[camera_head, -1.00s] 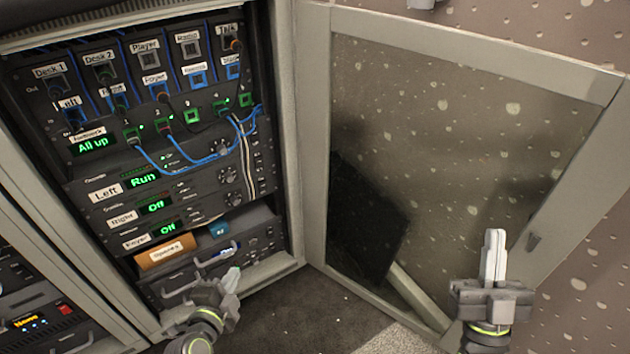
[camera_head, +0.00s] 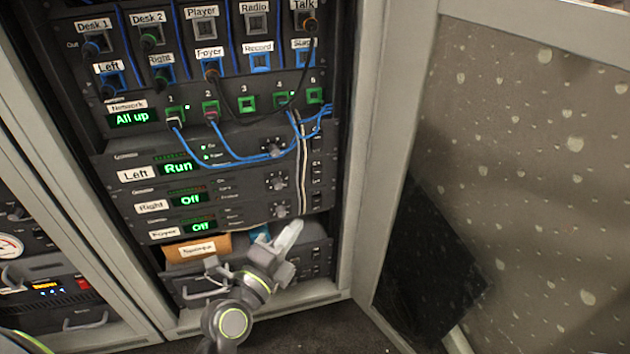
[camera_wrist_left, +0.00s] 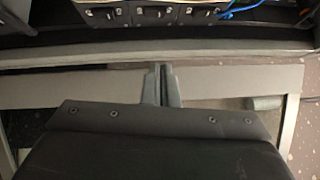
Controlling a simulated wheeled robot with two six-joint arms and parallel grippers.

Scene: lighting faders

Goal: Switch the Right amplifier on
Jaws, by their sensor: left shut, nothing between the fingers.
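The Right amplifier (camera_head: 232,199) is the black rack unit labelled "Right" (camera_head: 151,207). Its green display (camera_head: 190,200) reads "Off". A grey knob (camera_head: 277,182) and small dark controls (camera_head: 316,202) sit at its right side; their exact switch positions are too small to tell. My left gripper (camera_head: 289,236) is shut and empty, in front of the rack just below the Foyer amplifier, apart from the Right one as far as I can see. Its closed fingers also show in the left wrist view (camera_wrist_left: 161,84). My right gripper is out of view.
The Left amplifier's display (camera_head: 178,166) reads "Run"; the Foyer amplifier's display (camera_head: 199,226) reads "Off". Blue cables (camera_head: 232,158) and a white cable (camera_head: 302,165) hang across the front. An orange-brown labelled item (camera_head: 197,248) lies below. The cabinet's open door (camera_head: 510,150) stands right.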

